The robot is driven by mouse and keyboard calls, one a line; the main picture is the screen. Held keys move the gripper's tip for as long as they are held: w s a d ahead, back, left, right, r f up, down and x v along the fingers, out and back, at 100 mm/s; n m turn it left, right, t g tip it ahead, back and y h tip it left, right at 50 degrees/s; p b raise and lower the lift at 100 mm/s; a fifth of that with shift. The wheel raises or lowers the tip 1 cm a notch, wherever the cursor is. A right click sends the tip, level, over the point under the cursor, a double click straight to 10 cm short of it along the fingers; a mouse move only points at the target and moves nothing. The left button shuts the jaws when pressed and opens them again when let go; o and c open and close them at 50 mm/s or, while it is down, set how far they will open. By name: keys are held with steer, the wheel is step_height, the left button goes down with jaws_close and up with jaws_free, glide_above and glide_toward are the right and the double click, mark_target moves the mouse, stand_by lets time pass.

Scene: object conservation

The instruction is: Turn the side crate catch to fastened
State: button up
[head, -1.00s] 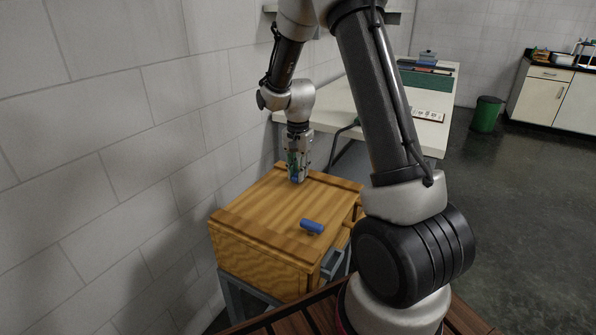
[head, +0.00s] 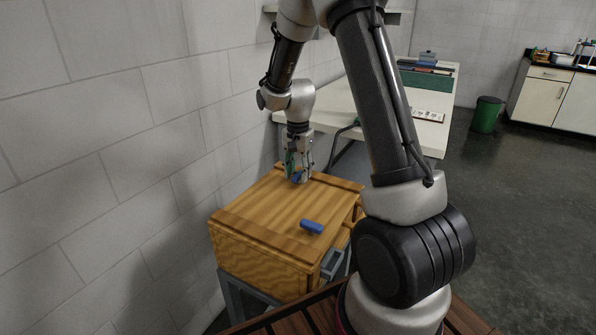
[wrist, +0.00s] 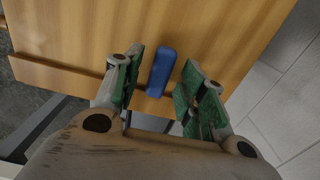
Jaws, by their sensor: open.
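The wooden crate (head: 265,215) stands against the wall, and its lid also shows in the wrist view (wrist: 215,35). Two blue catches are on its top. One blue catch (head: 312,226) lies near the front edge, clear of my gripper. The other blue catch (wrist: 160,72) is at the far end, mostly hidden by my gripper in the head view. My gripper (head: 297,180) is open just above that far catch. In the wrist view its green-padded fingers (wrist: 162,62) stand on either side of the bar, with gaps on both sides. I cannot tell which catch is the side one.
A grey block wall (head: 110,130) runs close along the crate's left. Dark handles or drawers (head: 333,262) show on the crate's right face. A long white table (head: 425,138) stands behind, with a green bin (head: 487,114) on the open floor beyond.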

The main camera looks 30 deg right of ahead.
mark_target(299, 174)
step_height(299, 174, up, 12)
stand_by(0.4)
stand_by(0.4)
steer(key=s+r+n+t, duration=0.1)
steer(key=s+r+n, duration=0.2)
steer(key=s, duration=0.6)
steer(key=s+r+n+t, duration=0.2)
steer(key=s+r+n, duration=0.2)
steer(key=s, duration=0.6)
steer(key=s+r+n+t, duration=0.1)
steer(key=s+r+n, duration=0.3)
steer(key=s, duration=0.5)
steer(key=shift+s+a, duration=0.15)
steer(key=shift+s, duration=0.1)
